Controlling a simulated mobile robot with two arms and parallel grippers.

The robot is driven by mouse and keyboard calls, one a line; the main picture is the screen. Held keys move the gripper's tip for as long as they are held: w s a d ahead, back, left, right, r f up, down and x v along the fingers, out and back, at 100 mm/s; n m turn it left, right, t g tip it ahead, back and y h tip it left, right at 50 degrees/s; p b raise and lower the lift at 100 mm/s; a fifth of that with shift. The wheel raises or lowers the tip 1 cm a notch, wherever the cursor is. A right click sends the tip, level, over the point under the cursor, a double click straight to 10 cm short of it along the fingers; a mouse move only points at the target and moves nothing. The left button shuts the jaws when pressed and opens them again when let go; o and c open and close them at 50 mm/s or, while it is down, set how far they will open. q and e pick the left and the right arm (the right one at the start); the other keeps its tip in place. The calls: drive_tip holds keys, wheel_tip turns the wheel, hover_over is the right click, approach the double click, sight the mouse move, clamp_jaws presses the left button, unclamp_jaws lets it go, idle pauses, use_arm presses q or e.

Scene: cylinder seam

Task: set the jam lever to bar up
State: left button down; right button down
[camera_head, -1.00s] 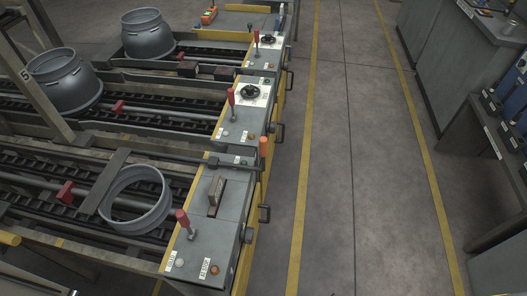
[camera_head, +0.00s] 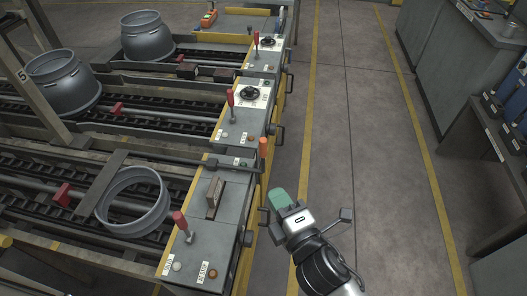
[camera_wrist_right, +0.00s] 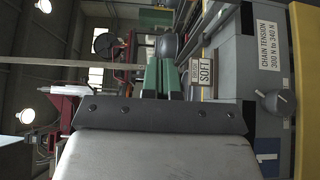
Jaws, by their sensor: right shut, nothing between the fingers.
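No readable label tells me which one is the jam lever. My right gripper (camera_head: 279,199) is shut and empty, its green fingers beside the panel's aisle-side edge. In the right wrist view the shut green fingers (camera_wrist_right: 163,80) point toward a "SOFT" label (camera_wrist_right: 205,71) and a grey round-ended part (camera_wrist_right: 168,46). My left gripper is not in view.
A grey ring (camera_head: 163,207) lies tilted on the near conveyor. Further panels with red levers (camera_head: 230,97) stand behind. The aisle floor (camera_head: 380,180) is clear. A dark knob (camera_wrist_right: 280,103) shows in the wrist view.

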drive_tip(key=shift+w, duration=0.1)
drive_tip(key=p+x, duration=0.1)
drive_tip(key=x, duration=0.3)
drive_tip(key=d+p+x, duration=0.1)
drive_tip(key=x, duration=0.3)
drive_tip(key=p+x, duration=0.1)
drive_tip(key=x, duration=0.3)
drive_tip(key=shift+w+d, duration=0.4)
drive_tip(key=shift+w+d+f+p, duration=0.15)
drive_tip(key=shift+w+d+p, duration=0.15)
drive_tip(key=shift+w, duration=0.2)
